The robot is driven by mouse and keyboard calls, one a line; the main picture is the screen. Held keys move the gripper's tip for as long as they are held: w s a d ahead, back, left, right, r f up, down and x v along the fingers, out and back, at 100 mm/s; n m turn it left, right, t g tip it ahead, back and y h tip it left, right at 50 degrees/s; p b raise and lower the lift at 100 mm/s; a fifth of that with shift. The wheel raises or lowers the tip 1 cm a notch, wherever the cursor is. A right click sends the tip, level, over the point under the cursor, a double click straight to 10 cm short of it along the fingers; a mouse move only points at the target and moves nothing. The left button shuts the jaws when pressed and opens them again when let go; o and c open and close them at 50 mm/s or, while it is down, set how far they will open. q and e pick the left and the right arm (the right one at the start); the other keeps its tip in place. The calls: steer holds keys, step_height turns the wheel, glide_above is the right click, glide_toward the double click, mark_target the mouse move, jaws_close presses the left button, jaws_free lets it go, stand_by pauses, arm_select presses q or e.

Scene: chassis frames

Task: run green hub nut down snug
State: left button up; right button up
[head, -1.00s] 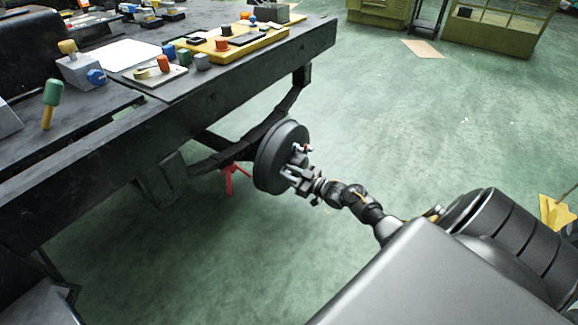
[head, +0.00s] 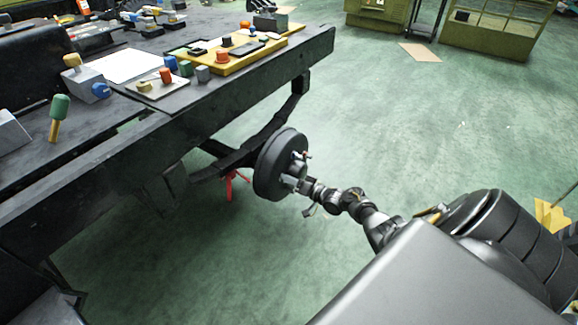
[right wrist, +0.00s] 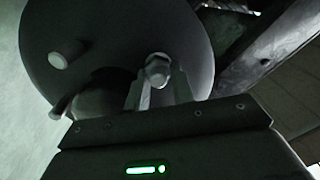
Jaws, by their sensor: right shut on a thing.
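The dark round hub drum (head: 276,160) sits on the end of the axle below the black chassis frame. My right gripper (head: 290,182) is at the lower part of the drum's face. In the right wrist view, the fingers of my right gripper (right wrist: 158,85) stand on both sides of a pale hex hub nut (right wrist: 157,70) and are shut on it. The nut looks grey there, with no green that I can make out. The drum face (right wrist: 125,35) is right behind it. Whether the nut touches the face is hidden. My left gripper is not in view.
A stud (right wrist: 65,53) sticks out of the drum to the left of the nut. The black chassis frame (head: 130,160) carries a yellow tray (head: 225,66) and small coloured parts. A red stand (head: 230,186) is under the axle.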

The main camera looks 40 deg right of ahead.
steer(key=shift+s+f+m, duration=0.1)
steer(key=shift+f+m, duration=0.15)
steer(key=shift+m, duration=1.05)
steer(key=o, duration=0.8)
steer(key=shift+s, duration=0.1)
steer(key=shift+o, duration=1)
steer(key=shift+d+r, duration=0.1)
